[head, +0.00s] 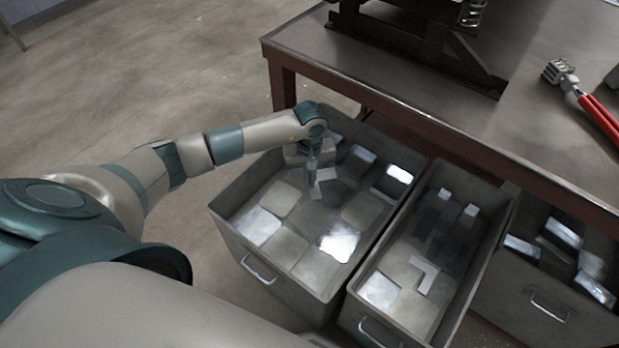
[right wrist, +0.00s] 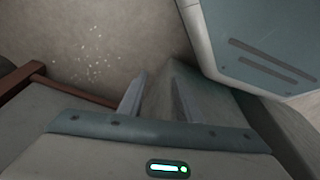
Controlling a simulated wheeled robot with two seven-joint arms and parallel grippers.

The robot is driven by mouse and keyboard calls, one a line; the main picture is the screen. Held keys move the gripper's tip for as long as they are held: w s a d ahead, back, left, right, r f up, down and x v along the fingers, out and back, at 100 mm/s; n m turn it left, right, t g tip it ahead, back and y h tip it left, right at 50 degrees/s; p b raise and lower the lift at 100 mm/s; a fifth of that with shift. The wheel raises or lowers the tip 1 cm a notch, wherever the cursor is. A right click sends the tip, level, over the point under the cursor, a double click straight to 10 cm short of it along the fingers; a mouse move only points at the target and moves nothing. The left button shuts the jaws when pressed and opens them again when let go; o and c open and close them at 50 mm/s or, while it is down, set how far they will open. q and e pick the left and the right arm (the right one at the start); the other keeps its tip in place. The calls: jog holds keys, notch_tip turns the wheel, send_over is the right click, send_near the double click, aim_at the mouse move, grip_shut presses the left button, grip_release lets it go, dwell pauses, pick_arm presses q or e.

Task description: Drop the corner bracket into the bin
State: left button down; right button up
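My left gripper (head: 312,176) points down inside the left grey bin (head: 224,222), towards its far end. A small pale angular piece (head: 325,176), which may be a corner bracket, shows right at its fingertips. I cannot tell whether the fingers hold it or it lies beneath them. A pale L-shaped corner bracket (head: 425,274) lies flat in the middle bin (head: 350,312), apart from both grippers. My right gripper (right wrist: 158,98) shows in the right wrist view with its two fingers spread and nothing between them. It is not seen in the head view.
The left bin holds several flat grey plates, some shiny. A third bin (head: 545,310) with metal pieces stands at the right. A workbench (head: 420,70) with a dark machine (head: 420,40) and a red-handled tool (head: 597,115) overhangs the bins' far ends.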

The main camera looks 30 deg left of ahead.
jog(key=shift+r, duration=0.1)
pick_arm(q)
jog(key=c, duration=2.5)
grip_release()
jog(key=o, duration=0.6)
jog(key=shift+c, duration=0.2)
jog(key=shift+r, duration=0.1)
